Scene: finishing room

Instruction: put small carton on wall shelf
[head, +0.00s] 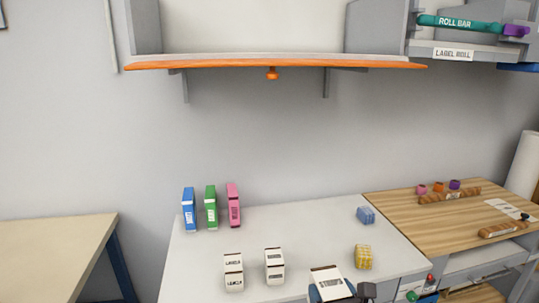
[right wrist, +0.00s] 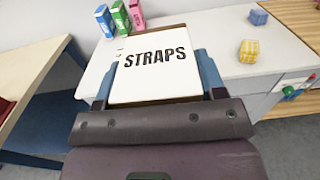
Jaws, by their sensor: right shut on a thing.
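A small white carton with a brown top edge and the label "STRAPS" (head: 328,280) is at the bottom of the head view, over the front part of the white table. It fills the middle of the right wrist view (right wrist: 155,55). My right gripper (head: 335,292) is shut on it, with a blue finger on each side in the right wrist view (right wrist: 158,80). I cannot tell whether the carton touches the table. The wall shelf (head: 220,64), with an orange front edge, hangs high on the wall; its visible part looks empty. My left gripper is not in view.
Two white cartons (head: 233,272) (head: 275,266) stand on the white table (head: 310,225), with blue, green and pink boxes (head: 210,207) behind. Blue and yellow blocks (head: 363,257) lie to the right. An orange knob (head: 272,73) hangs under the shelf. A rack (head: 470,50) adjoins its right end.

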